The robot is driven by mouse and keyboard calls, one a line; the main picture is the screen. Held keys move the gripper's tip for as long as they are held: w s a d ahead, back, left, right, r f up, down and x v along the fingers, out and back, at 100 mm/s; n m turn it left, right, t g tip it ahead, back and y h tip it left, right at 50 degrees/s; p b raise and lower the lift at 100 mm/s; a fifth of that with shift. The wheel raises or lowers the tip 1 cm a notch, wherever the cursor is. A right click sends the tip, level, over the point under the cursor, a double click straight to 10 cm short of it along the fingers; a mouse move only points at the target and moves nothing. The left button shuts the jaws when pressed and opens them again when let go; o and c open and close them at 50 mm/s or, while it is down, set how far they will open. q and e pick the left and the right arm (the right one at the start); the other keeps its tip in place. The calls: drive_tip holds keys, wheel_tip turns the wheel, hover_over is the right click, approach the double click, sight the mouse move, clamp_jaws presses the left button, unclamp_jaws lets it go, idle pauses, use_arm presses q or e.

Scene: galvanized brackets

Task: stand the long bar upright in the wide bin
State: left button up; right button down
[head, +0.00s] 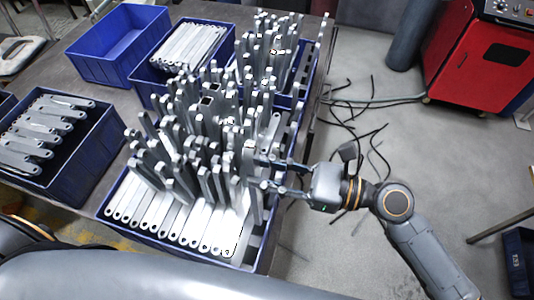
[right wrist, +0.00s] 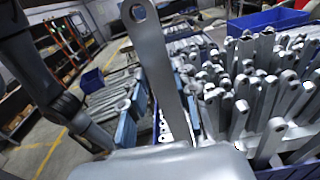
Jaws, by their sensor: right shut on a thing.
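The wide blue bin (head: 150,238) stands at the table's front edge in the head view. A row of grey bars lies flat along its front, and many bars stand upright behind them. My right gripper (head: 262,172) reaches in from the right at the bin's right side and is shut on a long grey bar (right wrist: 152,55). In the right wrist view the bar rises between the blue finger pads, nearly upright with a slight tilt, its holed end up. Its lower end is hidden there. My left gripper is not in view.
Upright bars (right wrist: 265,85) crowd close beside the held bar. A blue bin of flat bars (head: 70,185) stands at left, an empty blue bin (head: 120,45) at the back left, and another with flat bars (head: 190,45) beside it. A red machine (head: 480,60) stands on the floor at right.

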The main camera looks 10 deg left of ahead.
drive_tip(key=shift+w+r, duration=0.15)
drive_tip(key=shift+r, duration=0.2)
drive_tip(key=shift+w+d+f, duration=0.1)
drive_tip(key=shift+f+b, duration=0.85)
drive_tip(key=shift+f, duration=0.6)
drive_tip(key=b, duration=1.1)
hover_over(261, 208)
drive_tip(key=d, duration=0.2)
wheel_tip(261, 208, down, 9)
drive_tip(key=shift+w+a+f, duration=0.1)
drive_tip(key=shift+a, duration=0.05)
drive_tip(key=shift+f+b, duration=1.9)
drive_tip(key=shift+f, duration=1.45)
